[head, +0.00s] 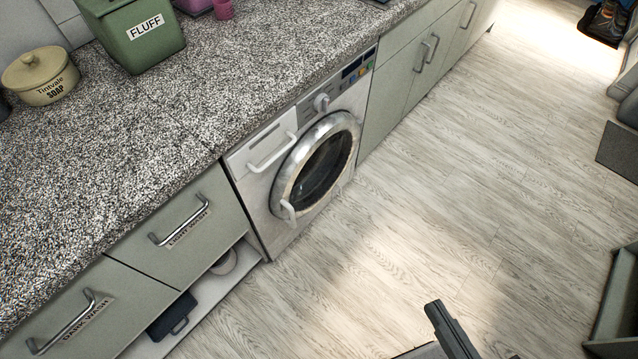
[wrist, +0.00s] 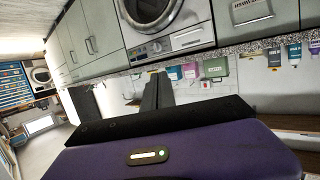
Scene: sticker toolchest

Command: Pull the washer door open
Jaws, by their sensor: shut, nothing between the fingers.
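The white washer (head: 262,188) is built in under the counter in the head view. Its round door (head: 318,172) has a silver rim and dark glass and looks shut. A small white handle (head: 288,212) sits at the rim's lower left. The washer also shows upside down at the top of the wrist view (wrist: 188,37), with its door (wrist: 152,12) cut by the frame edge. My gripper (wrist: 157,78) shows as dark fingers close together in the wrist view. It is shut and empty, and apart from the washer and its handle.
A white detergent drawer handle (head: 271,152) and a dial (head: 321,102) are above the door. Drawers with metal handles (head: 180,222) are left of the washer, cabinets (head: 400,85) right. The wooden floor (head: 430,190) before the washer is clear. A grey-green box (head: 618,310) stands at right.

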